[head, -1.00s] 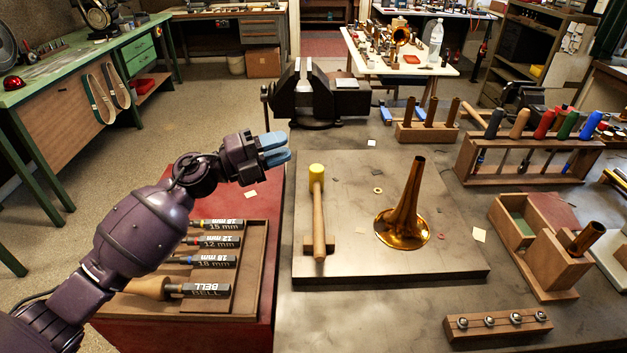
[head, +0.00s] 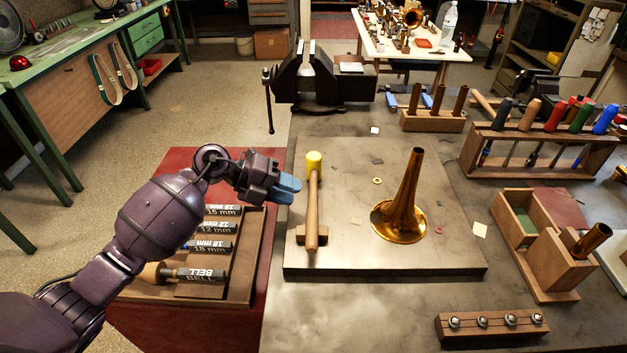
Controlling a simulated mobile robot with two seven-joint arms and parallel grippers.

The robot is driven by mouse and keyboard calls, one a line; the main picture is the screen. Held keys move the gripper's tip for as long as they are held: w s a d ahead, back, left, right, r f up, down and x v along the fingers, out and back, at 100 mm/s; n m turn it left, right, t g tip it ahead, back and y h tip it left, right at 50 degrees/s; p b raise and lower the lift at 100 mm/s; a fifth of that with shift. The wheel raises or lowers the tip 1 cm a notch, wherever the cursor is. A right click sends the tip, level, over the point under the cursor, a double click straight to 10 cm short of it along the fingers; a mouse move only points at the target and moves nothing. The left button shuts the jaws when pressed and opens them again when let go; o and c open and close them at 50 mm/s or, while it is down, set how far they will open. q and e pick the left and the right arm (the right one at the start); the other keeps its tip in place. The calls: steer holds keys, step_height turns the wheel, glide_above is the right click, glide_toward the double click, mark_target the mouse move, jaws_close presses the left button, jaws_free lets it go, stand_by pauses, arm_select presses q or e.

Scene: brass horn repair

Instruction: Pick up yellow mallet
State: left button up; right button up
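The yellow mallet (head: 313,200) has a yellow head (head: 314,162) and a wooden handle. It lies on the grey slab with the head at the far end and the handle toward me, its near part over a small wooden block (head: 324,235). My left gripper (head: 288,190), with blue fingertips, hangs just left of the mallet and does not visibly touch it. The fingers lie close together in this view, so I cannot tell whether they are open or shut. No object shows between them. My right gripper is not in view.
A brass horn bell (head: 402,208) stands on the slab (head: 350,263) right of the mallet. A black vise (head: 322,82) is behind. A wooden tray (head: 254,255) of labelled tools lies under my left arm. Tool racks (head: 540,152) and wooden boxes (head: 565,270) fill the right side.

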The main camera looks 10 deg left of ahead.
mark_target(313, 197)
arm_select(q)
steer(key=shift+x, duration=3)
steer(key=shift+w+r, duration=0.1)
steer(key=shift+c, duration=0.4)
jaws_close()
